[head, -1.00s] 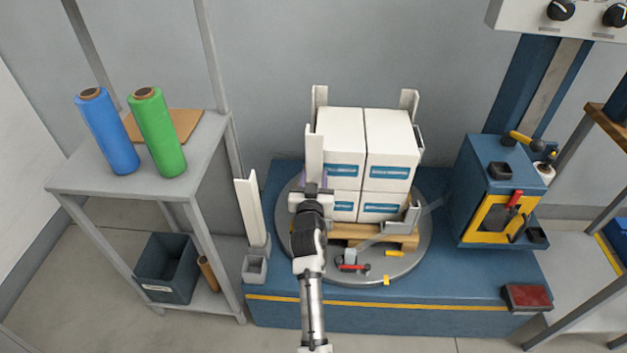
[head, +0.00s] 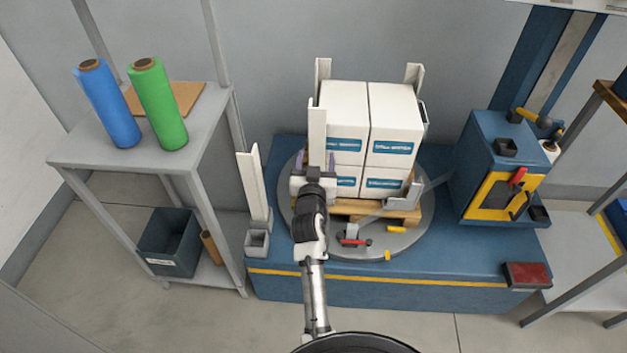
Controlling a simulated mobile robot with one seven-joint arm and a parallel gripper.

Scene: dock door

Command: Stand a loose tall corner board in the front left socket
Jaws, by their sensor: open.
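A tall white corner board (head: 317,135) stands upright at the front left corner of the carton stack (head: 371,135). My gripper (head: 317,162) is at its lower part, jaws open, one finger on each side of the board. My wrist hides the board's foot and the front left socket, so I cannot tell how it is seated. Another tall white board (head: 254,185) leans slightly in a grey holder at the left; an empty grey holder (head: 256,243) is in front of it. Boards also stand at the back left (head: 322,72) and back right (head: 414,76) corners.
The cartons rest on a wooden pallet (head: 345,208) on a round turntable (head: 400,240). A bracket arm with a red handle (head: 355,242) lies at its front. A blue machine (head: 500,165) stands right; a shelf with blue and green rolls (head: 157,103) stands left.

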